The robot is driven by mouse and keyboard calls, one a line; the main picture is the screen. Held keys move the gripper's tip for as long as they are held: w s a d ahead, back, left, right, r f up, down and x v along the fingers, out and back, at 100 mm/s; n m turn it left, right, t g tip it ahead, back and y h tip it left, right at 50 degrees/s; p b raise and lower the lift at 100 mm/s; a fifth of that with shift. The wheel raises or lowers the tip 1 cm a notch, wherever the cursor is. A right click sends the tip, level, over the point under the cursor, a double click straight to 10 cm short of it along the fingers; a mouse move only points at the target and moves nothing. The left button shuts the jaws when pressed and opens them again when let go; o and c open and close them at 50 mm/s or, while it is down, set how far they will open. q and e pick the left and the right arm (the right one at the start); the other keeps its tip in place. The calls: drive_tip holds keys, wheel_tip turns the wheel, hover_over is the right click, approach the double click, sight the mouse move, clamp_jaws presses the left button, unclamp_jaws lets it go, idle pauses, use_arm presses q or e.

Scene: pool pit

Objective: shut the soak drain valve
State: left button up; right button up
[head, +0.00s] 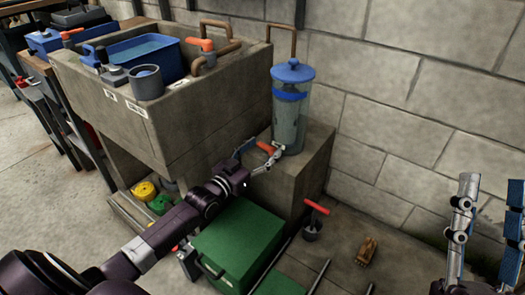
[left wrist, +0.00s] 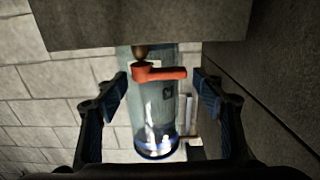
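A clear cylinder (head: 289,110) with a blue lid stands on a concrete ledge. A valve with an orange lever (head: 266,147) sits low beside it; I cannot read a label naming it as the soak drain valve. In the left wrist view the lever (left wrist: 160,73) points right from a brass-coloured fitting (left wrist: 140,51), in front of the cylinder (left wrist: 155,110). My left gripper (head: 260,157) is at this lever. Its fingers (left wrist: 162,86) are open, one on each side of the lever, with gaps showing. My right gripper (head: 487,215) is open and empty at the right edge.
A concrete basin (head: 130,110) holds a blue tub (head: 145,55), a grey cup (head: 147,83) and another orange-handled valve (head: 206,45). A green box (head: 238,240), a red T-handle (head: 316,207) and a wooden brush-like object (head: 367,250) are below. A block wall (head: 400,110) stands behind.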

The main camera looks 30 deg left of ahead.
use_arm(q)
drive_tip(key=shift+o, duration=0.2)
drive_tip(key=shift+s+f, duration=0.1)
drive_tip(key=shift+f, duration=0.05)
drive_tip(key=shift+s, duration=0.25)
drive_tip(key=s+a, duration=0.1)
drive_tip(key=s, duration=1)
drive_tip(key=shift+a, duration=0.4)
drive_tip(key=shift+s, duration=0.1)
